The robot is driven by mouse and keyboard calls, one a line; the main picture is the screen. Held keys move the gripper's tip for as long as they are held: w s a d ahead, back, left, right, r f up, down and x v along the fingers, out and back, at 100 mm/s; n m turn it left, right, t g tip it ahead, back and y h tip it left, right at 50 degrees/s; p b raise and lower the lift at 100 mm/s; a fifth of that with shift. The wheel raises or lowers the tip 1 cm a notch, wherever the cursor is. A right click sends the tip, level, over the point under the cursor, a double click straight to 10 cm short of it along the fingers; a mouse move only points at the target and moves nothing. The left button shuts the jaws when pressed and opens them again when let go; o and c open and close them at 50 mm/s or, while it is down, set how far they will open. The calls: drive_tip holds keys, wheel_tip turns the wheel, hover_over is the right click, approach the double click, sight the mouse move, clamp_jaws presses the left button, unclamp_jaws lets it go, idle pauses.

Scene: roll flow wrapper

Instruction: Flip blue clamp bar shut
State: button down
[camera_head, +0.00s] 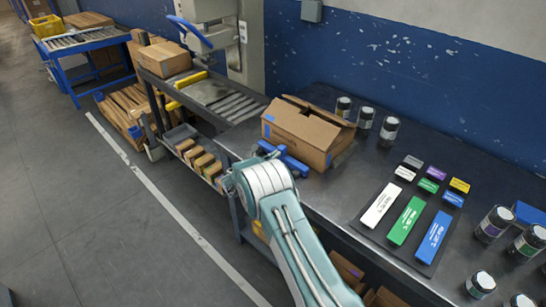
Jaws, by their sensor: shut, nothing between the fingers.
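A blue curved bar (190,33), which looks like the clamp bar, stands raised and slanted on the pale machine (208,10) at the top. Its upper left end is near the machine head, and its lower right end points toward the grey post. My arm rises from the bottom edge, and its rounded teal and white joint covers part of the bench edge. The visible arm is well apart from the blue bar.
Coloured labels (406,220) and several jars (388,130) lie to the right. A roller conveyor (215,95) carries a closed box (164,59). The floor at left is clear.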

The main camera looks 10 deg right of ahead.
sight(282, 150)
drive_tip(key=shift+w+d, duration=0.1)
drive_tip(key=x, duration=0.3)
drive_tip(key=shift+w+d, duration=0.2)
drive_tip(key=shift+d, duration=0.15)
drive_tip(key=v, duration=1.4)
drive_tip(key=shift+a, duration=0.3)
drive_tip(key=shift+a+f, duration=0.1)
drive_tip(key=shift+a, duration=0.05)
